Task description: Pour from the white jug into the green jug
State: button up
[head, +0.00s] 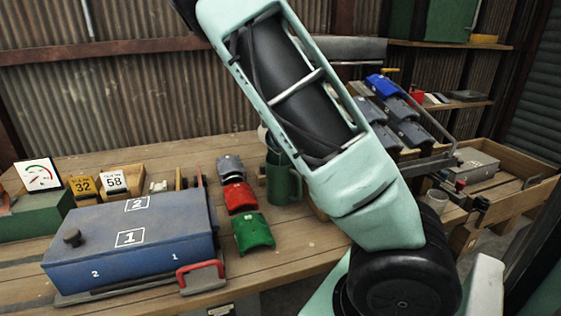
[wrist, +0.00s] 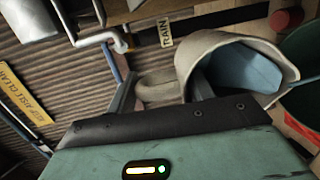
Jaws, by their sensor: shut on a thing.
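The white jug (wrist: 205,47) is held in my gripper (wrist: 160,90), whose fingers are on either side of its handle (wrist: 155,84). The jug is tilted in the wrist view, and a light blue surface (wrist: 243,70) shows inside its mouth. The green jug (head: 283,182) stands upright on the bench; its dark green rim and side (wrist: 304,100) show at the right edge of the wrist view, close to the white jug's mouth. In the head view only a sliver of the white jug (head: 263,136) shows above the green jug. My arm hides the gripper there.
Grey, red (head: 238,197) and green (head: 253,233) curved pieces lie left of the green jug. A blue box (head: 130,245) with a red handle fills the front left. A rack of dark and blue pieces (head: 383,86) and a wooden tray (head: 505,205) are at the right.

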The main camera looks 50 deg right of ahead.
jog(key=shift+s+a+f+t+h+b, duration=0.25)
jog(key=shift+s+a+t+h+b, duration=0.3)
jog(key=shift+b, duration=1.35)
jog(key=p, duration=0.1)
jog(key=r+p, duration=0.1)
jog(key=p, duration=0.1)
jog(key=shift+w+d+r, duration=0.15)
jog(key=shift+d, duration=0.15)
jog(key=w+g+y+p, duration=0.1)
jog(key=p, duration=0.3)
jog(key=w+d+g+y+p, duration=0.1)
jog(key=g+p, duration=0.1)
jog(key=p, duration=0.2)
jog(key=shift+w+d+r+p, duration=0.15)
jog(key=shift+d+r+p, duration=0.05)
jog(key=shift+r+p, duration=0.1)
jog(key=shift+w+d+f+g+y+p, duration=0.15)
jog(key=shift+w+f+g+y+p, duration=0.1)
jog(key=shift+y+p, duration=0.3)
jog(key=shift+f, duration=0.15)
